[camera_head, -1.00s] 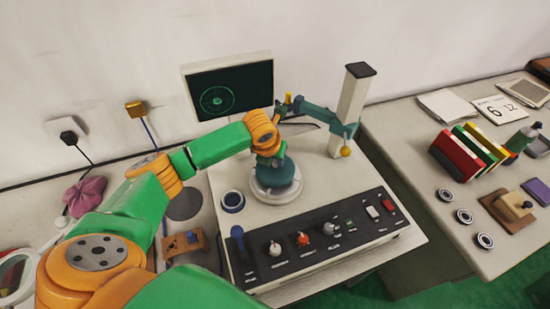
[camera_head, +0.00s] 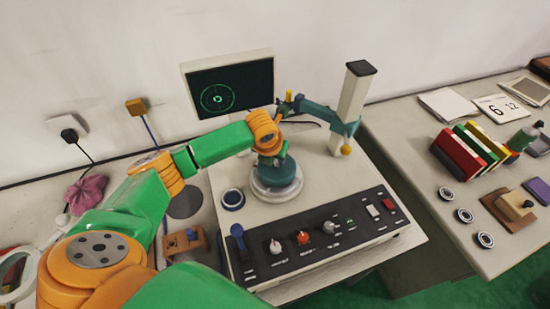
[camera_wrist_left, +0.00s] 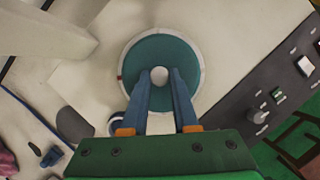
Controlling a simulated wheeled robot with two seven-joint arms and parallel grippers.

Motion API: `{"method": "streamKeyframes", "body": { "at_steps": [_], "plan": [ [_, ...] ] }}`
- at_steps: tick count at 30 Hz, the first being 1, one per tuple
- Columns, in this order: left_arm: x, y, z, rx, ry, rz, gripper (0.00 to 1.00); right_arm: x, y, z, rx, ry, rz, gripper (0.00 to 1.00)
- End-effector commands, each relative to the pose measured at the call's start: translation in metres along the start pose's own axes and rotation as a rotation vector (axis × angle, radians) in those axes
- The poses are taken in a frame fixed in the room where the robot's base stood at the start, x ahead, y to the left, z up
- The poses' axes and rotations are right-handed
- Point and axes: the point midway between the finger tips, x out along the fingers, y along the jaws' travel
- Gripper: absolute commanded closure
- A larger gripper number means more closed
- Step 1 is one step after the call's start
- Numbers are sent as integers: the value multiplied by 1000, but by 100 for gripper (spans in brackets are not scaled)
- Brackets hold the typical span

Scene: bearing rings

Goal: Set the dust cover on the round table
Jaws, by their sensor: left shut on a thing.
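The dust cover is a teal dome (camera_head: 280,175) with a pale round knob (camera_wrist_left: 159,75) on top. It sits over the round table (camera_head: 272,194), a low white disc on the instrument's top. In the left wrist view the cover (camera_wrist_left: 150,52) looks nearly centred, with the table's white rim (camera_wrist_left: 199,85) showing around it. Whether it touches the disc all round I cannot tell. My left gripper (camera_wrist_left: 160,80) points down with both fingers closed on the knob; in the head view it is mostly hidden behind my orange wrist. My right gripper is not in view.
A teal probe arm (camera_head: 318,112) on a white column (camera_head: 352,105) stands close to the right. A control panel (camera_head: 315,240) lies in front, a monitor (camera_head: 230,88) behind. A small dark-blue ring (camera_head: 232,200) lies left of the disc. Books and bearing rings (camera_head: 465,216) lie on the right-hand table.

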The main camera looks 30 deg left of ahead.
Motion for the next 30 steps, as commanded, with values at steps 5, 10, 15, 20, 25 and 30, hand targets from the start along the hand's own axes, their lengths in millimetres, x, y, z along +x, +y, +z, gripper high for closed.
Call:
{"method": "streamKeyframes", "body": {
  "at_steps": [5, 10, 15, 20, 25, 30],
  "plan": [
    [0, 0, 0, 0, 0, 0, 100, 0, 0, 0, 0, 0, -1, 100],
    [3, 0, -2, 0, 1, 1, 100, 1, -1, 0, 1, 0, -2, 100],
    [8, 0, -4, 0, 1, 0, 100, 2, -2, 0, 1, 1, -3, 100],
    [10, 0, -5, 0, 1, 1, 100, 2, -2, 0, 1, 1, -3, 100],
    [10, 0, -4, 0, 1, 0, 100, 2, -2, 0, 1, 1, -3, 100],
    [9, 1, -4, 0, 0, 1, 100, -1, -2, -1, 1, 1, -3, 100]
  ]
}}
